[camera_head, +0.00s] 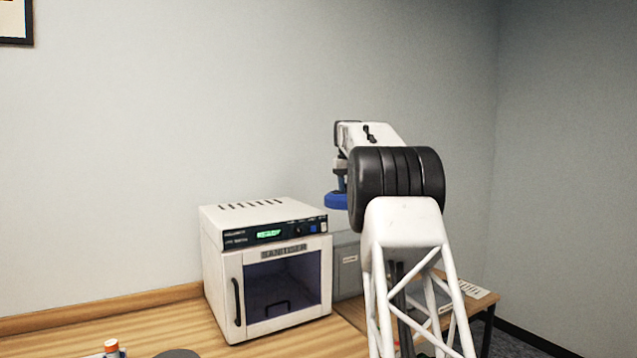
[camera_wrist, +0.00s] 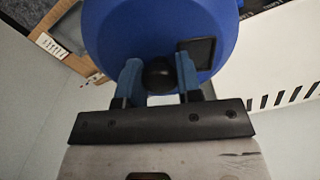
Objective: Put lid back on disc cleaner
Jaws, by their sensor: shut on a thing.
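A round blue lid (camera_wrist: 125,30) with a black knob (camera_wrist: 158,74) fills the upper middle of the wrist view. My gripper (camera_wrist: 158,82) is shut on the knob, one blue finger on each side. In the head view the lid (camera_head: 337,201) hangs level in the air below my gripper (camera_head: 340,181), above and behind the right end of the sanitizer. My own arm partly hides the lid there. I cannot make out the disc cleaner's body in either view.
The white sanitizer (camera_head: 228,260) stands on the wooden table (camera_head: 180,310) with its door shut. A grey box (camera_head: 347,268) is behind it to the right. An orange-capped bottle (camera_head: 111,346) and a dark disc (camera_head: 178,354) show at the bottom edge.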

